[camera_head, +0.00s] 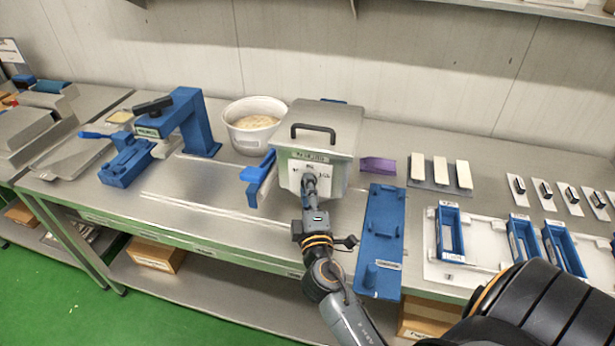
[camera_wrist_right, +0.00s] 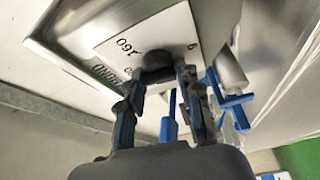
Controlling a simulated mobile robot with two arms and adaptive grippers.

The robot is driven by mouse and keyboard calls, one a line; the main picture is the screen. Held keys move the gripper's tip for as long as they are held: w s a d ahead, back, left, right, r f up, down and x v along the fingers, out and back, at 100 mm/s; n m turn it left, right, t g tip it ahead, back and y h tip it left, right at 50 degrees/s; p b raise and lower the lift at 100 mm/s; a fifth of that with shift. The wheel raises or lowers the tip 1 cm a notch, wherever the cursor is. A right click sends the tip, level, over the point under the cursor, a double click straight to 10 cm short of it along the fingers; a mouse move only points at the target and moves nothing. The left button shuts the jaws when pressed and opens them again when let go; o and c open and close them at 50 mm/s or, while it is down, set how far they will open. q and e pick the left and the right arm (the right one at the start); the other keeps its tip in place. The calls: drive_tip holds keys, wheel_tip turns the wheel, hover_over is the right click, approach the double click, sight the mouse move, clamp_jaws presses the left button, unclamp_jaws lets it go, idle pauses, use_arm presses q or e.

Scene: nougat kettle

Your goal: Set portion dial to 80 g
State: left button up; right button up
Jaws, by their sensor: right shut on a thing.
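The portion dial's white scale plate (camera_head: 322,172) is on the front of the grey metal box (camera_head: 330,122) with a black handle on its lid. My right gripper (camera_head: 310,180) is at the front of the plate. In the wrist view its fingers (camera_wrist_right: 162,85) are closed around the dark round dial knob (camera_wrist_right: 158,66). The knob's pointer and the 80 g mark cannot be made out. My left gripper is not in view.
A blue lever part (camera_head: 260,178) sits just left of the box. A white bowl (camera_head: 252,112) stands behind it. A blue fixture plate (camera_head: 381,240) lies to the right, with white bars (camera_head: 440,172) beyond. A blue press (camera_head: 190,120) stands left; the bench (camera_head: 215,205) between is clear.

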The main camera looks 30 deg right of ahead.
drive_tip(key=shift+r+n+g+p, duration=0.2)
drive_tip(key=shift+n+g+p, duration=0.1)
drive_tip(key=shift+n+p, duration=0.55)
drive_tip(key=o, duration=1.1)
drive_tip(key=shift+f, duration=0.15)
drive_tip(key=shift+o, duration=0.2)
drive_tip(key=v, duration=1.1)
drive_tip(key=shift+s, duration=0.45)
drive_tip(key=shift+a, duration=0.1)
